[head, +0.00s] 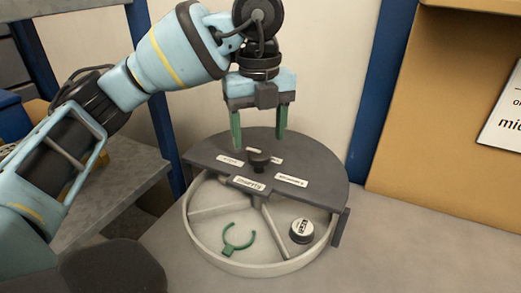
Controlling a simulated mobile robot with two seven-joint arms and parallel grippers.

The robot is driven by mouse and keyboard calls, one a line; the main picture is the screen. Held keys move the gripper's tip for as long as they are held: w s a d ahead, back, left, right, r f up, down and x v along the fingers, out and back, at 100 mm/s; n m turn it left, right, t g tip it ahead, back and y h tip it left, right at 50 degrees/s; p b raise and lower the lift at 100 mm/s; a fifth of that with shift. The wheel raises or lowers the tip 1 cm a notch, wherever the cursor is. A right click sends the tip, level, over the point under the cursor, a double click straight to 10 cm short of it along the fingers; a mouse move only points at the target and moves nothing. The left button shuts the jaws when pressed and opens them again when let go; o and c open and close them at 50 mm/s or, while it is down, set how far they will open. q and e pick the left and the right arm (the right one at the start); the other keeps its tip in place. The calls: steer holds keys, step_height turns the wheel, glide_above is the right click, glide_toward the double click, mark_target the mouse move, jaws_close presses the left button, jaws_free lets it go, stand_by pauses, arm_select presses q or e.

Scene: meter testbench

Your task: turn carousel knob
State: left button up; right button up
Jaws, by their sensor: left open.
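The carousel is a round, light grey tray (192,229) with dividers, partly covered by a dark grey plate (320,170) with several white labels. The small black carousel knob (259,160) stands upright on the plate near its middle. My left gripper (259,140) points down just above and behind the knob in the picture. Its two green fingers are spread apart with nothing seen between them, and the knob looks clear of both. The exact gap to the knob cannot be told. My right gripper does not show.
A green open ring piece (237,240) lies in the front compartment of the tray. A small black and white round meter (301,230) lies in the compartment to its right. The grey table (400,250) is bare at the right. A blue post (380,80) and tan panel (440,120) stand behind.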

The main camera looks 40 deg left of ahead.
mark_target(259, 153)
arm_select(q)
steer(key=shift+f, duration=0.95)
steer(key=shift+f+b, duration=0.3)
steer(key=shift+f, duration=0.7)
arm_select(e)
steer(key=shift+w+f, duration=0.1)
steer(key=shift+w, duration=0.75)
arm_select(q)
steer(key=shift+c, duration=0.2)
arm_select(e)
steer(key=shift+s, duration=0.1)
arm_select(q)
steer(key=c, duration=0.9)
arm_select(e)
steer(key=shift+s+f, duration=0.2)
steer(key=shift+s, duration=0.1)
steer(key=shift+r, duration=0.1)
